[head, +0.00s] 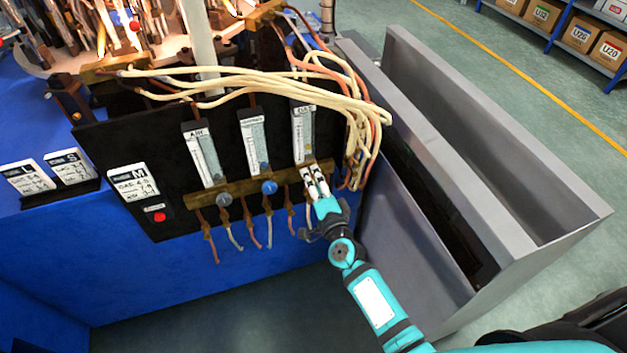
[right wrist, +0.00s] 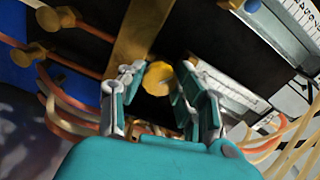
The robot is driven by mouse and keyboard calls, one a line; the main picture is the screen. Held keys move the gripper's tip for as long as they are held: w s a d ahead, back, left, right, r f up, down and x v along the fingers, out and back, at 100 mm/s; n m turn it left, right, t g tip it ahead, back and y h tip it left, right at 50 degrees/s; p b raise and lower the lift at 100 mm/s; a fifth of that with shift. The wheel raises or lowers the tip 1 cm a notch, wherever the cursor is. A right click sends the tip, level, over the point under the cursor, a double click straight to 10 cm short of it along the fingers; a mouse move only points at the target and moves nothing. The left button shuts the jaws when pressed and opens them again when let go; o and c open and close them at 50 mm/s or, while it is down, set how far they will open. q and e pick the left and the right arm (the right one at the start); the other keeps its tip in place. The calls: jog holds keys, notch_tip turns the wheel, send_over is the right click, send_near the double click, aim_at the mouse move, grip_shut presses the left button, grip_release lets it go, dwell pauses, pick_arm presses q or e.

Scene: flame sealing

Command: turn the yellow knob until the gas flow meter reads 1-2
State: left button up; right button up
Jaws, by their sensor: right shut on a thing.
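The gas flow meter (head: 303,135) is the rightmost of three upright meters on the black panel. Its scale is too small to read in the head view. My right gripper (head: 315,180) is at the brass bar just below this meter. In the right wrist view, the yellow knob (right wrist: 158,78) sits between the two fingers of my right gripper (right wrist: 157,88), which is shut on it. In the head view the knob is hidden by the fingers. My left gripper is not in view.
A blue knob (head: 269,187) and a grey knob (head: 224,199) sit left on the same brass bar (head: 240,190). Cream hoses (head: 250,82) loop over the panel. A red button (head: 160,216) is lower left. A grey metal bin (head: 440,190) stands close on the right.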

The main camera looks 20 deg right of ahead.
dwell(0.5)
jog(key=o, duration=1.1)
jog(key=shift+o, duration=0.2)
jog(key=s, duration=1.2)
jog(key=shift+d, duration=0.25)
